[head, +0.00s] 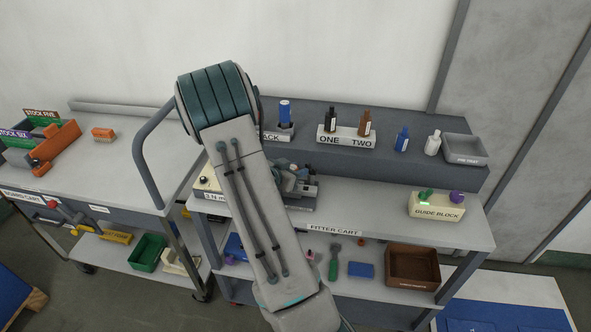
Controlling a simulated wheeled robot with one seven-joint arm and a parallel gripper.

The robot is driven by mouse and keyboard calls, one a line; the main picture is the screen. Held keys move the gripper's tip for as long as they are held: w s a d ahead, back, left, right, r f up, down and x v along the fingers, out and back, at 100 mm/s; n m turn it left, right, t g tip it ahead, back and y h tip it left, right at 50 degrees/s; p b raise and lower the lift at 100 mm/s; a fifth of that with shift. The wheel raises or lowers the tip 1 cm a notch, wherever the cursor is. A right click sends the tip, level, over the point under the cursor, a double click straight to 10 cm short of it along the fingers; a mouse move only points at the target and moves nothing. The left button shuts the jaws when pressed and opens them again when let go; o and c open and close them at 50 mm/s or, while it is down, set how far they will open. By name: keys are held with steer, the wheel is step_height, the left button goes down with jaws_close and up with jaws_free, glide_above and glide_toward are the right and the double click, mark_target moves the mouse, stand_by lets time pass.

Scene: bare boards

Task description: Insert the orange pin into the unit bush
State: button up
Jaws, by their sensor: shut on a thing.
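My arm rises across the middle of the head view and hides much of the fitter cart's left half. My gripper is not visible; it is hidden behind my arm. A grey mechanical unit (301,190) stands on the cart's main top, just right of my arm and partly covered by it. Its bush cannot be made out. I see no orange pin that I can identify.
A cream guide block (437,211) with green and purple pieces stands at the cart's right. The raised shelf (390,117) holds bottles, a ONE TWO rack (346,141) and a grey tray (466,150). Another trolley (95,165) stands left. The cart top before the guide block is clear.

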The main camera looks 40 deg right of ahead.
steer(key=shift+d+r+p, duration=0.1)
steer(key=shift+r+p, duration=0.5)
steer(key=shift+r, duration=0.2)
steer(key=shift+f+b, duration=0.5)
steer(key=shift+f, duration=0.35)
stand_by(1.4)
steer(key=o, duration=1.1)
steer(key=shift+s, duration=0.1)
steer(key=shift+o, duration=0.2)
steer(key=v, duration=1.4)
steer(key=shift+b, duration=0.4)
steer(key=shift+f, duration=0.1)
